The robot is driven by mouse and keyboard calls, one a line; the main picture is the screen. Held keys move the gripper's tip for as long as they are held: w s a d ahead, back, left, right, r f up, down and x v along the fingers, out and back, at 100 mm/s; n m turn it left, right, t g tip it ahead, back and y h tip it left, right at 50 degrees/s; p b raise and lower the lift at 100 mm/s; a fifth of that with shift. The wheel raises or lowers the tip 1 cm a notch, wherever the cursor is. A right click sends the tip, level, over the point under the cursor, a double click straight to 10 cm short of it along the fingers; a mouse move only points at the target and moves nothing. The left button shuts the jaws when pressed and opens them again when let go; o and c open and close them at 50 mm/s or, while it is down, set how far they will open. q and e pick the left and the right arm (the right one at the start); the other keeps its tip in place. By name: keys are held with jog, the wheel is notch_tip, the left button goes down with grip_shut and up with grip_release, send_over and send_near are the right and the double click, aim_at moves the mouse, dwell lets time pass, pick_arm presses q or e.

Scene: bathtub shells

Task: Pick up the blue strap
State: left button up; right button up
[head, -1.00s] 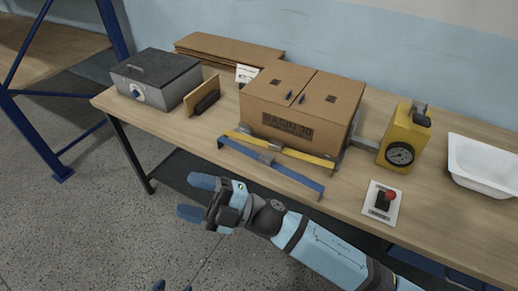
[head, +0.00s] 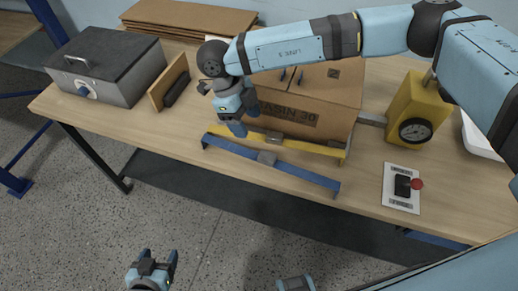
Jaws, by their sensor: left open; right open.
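My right gripper (head: 245,116) reaches in from the right over the cardboard box and points down, open. Its fingers show in front of the box's left side, above the straps' left half in the picture; I see nothing between them. My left gripper (head: 160,257) is open and empty at the bottom, over the floor in front of the table.
The cardboard box (head: 330,95) marked "BASIN 30" stands behind the straps. A yellow device with a dial (head: 407,105) and a card with a red-knobbed switch (head: 401,200) are to the right.

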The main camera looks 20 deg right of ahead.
jog(key=p, duration=0.2)
send_over(267, 155)
jog(key=w+a, duration=0.1)
jog(key=a, duration=0.1)
notch_tip(267, 155, down, 7)
jog(key=shift+w+d+r, duration=0.1)
jog(key=shift+p+x, duration=0.6)
jog(key=shift+x, duration=2.4)
jog(key=shift+w, duration=0.15)
jog(key=c, duration=1)
jog(key=shift+r, duration=0.1)
jog(key=shift+c, duration=0.2)
